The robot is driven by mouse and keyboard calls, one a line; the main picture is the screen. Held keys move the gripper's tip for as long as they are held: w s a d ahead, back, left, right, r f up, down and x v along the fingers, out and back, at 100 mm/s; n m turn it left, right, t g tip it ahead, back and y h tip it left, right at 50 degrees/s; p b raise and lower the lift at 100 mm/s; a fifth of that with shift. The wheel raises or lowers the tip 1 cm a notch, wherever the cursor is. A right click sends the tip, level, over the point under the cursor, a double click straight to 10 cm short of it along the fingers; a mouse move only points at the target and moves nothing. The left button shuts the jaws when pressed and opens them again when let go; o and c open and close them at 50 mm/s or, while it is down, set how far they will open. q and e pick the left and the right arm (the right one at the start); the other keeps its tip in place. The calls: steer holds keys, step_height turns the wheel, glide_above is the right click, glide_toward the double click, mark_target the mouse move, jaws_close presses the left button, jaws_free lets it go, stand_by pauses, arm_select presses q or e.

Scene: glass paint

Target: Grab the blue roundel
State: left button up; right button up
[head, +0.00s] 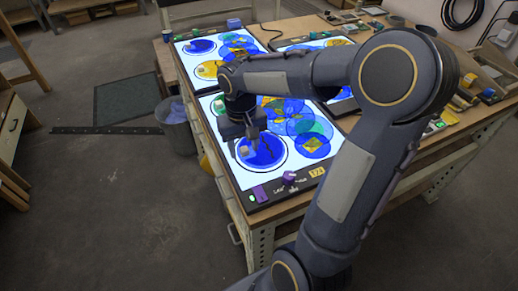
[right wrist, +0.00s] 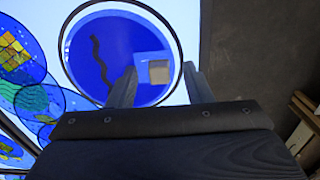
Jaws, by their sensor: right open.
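The blue roundel (head: 268,152) lies inside a dark ring outline on the lit panel's near end. In the right wrist view the blue roundel (right wrist: 105,50) fills the upper middle, with a wavy black line and a small tan block (right wrist: 158,72) on a pale patch at its right side. My right gripper (head: 253,137) is over the roundel, pointing down. In the right wrist view its fingers (right wrist: 160,88) are apart and empty, with the tan block showing between them. I cannot tell the exact height above the roundel. My left gripper is out of view.
Overlapping blue, teal and yellow glass discs (head: 312,128) lie right of the roundel. A purple block (head: 289,178) sits at the panel's near edge. More lit panels (head: 190,62) lie farther back. A grey bin (head: 178,128) stands on the floor left of the bench.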

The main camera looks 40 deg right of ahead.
jaws_close()
steer(key=shift+r, duration=0.2)
stand_by(0.3)
